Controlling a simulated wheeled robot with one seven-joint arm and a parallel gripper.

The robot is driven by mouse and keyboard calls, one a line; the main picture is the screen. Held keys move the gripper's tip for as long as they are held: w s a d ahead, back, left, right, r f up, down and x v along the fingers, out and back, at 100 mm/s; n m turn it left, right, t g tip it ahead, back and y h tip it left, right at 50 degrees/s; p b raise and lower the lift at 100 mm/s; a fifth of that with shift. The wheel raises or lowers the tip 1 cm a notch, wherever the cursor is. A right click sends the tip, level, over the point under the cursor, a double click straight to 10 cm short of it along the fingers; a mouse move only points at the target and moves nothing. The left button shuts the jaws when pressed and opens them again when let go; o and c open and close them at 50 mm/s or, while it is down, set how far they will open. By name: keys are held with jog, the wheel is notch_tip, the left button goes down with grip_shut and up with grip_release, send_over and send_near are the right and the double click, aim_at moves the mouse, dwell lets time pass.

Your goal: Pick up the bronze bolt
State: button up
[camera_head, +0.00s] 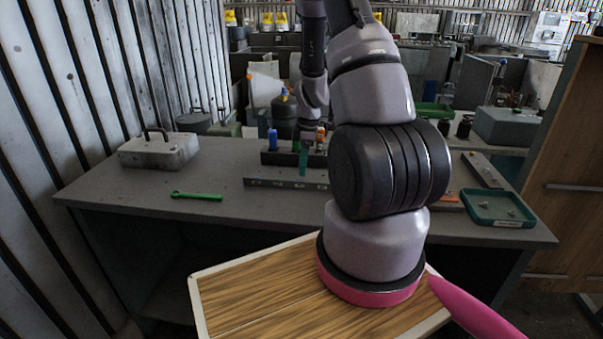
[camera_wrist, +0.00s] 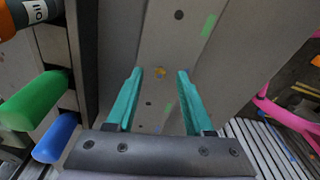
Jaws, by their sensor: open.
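A small bronze bolt (camera_wrist: 160,72) shows in the wrist view on a grey strip with dark holes (camera_wrist: 165,42). It lies between and a little beyond the tips of my gripper's teal fingers (camera_wrist: 160,74). The fingers are spread apart with nothing between them. In the head view, my gripper (camera_head: 303,165) hangs over the back part of the grey workbench, by the long dark strip (camera_head: 262,183). I cannot make out the bolt in the head view, and how far the fingertips are above it is unclear.
A dark rack holds a green handle (camera_wrist: 36,101), a blue handle (camera_wrist: 57,138) and an orange-black container (camera_wrist: 27,12) close left of the fingers. On the bench (camera_head: 130,195) are a green wrench (camera_head: 197,196), a grey box (camera_head: 158,150) and a teal tray (camera_head: 471,206) with small parts.

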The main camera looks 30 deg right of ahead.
jog(key=shift+f, duration=0.2)
jog(key=shift+c, duration=0.3)
grip_shut()
notch_tip(320, 180, up, 10)
jog(key=shift+r, duration=0.25)
jog(key=shift+r, duration=0.15)
dwell(0.3)
